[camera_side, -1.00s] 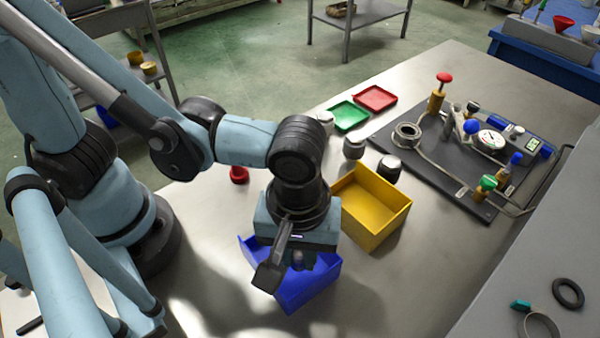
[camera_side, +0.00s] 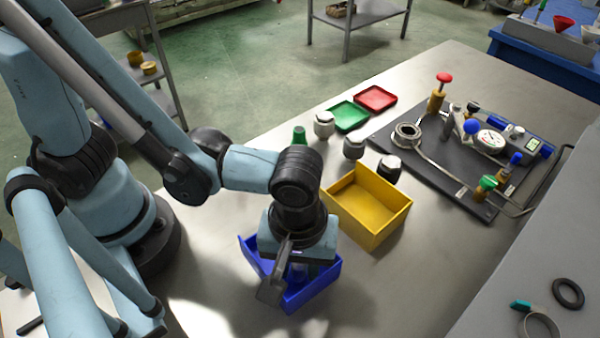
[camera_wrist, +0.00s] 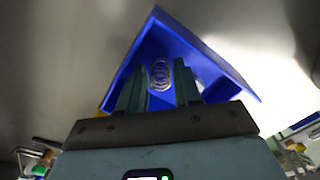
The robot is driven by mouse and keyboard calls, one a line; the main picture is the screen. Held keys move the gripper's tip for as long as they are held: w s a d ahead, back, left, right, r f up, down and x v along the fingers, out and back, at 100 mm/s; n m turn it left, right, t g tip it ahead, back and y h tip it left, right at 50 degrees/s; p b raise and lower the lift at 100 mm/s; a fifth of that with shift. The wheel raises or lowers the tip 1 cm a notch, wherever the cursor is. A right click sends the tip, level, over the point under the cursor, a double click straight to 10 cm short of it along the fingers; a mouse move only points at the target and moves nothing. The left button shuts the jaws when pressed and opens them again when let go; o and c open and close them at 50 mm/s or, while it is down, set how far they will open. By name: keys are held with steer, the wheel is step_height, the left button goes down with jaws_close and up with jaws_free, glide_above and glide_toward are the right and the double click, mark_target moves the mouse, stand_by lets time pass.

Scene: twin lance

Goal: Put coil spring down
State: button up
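The coil spring (camera_wrist: 160,75) is a small silvery metal coil. In the wrist view it stands between the two fingertips of my gripper (camera_wrist: 159,85), nearly filling the narrow gap, and appears gripped. My gripper (camera_side: 287,272) points down into the blue bin (camera_side: 318,287) in the side view, where the spring is hard to make out. The blue bin's wall also shows around the spring in the wrist view (camera_wrist: 215,65). Whether the spring touches the bin floor cannot be told.
An open yellow bin (camera_side: 372,207) stands just right of the blue bin.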

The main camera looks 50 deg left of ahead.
steer(key=shift+r, duration=0.15)
step_height(320, 180, up, 12)
steer(key=w+a+m+t, duration=0.3)
steer(key=w+a+m, duration=0.1)
steer(key=a, duration=0.7)
steer(key=w+a+m+t, duration=0.4)
steer(key=w+a, duration=0.3)
steer(key=a, duration=0.4)
steer(key=shift+a+r, duration=0.2)
steer(key=shift+a, duration=0.1)
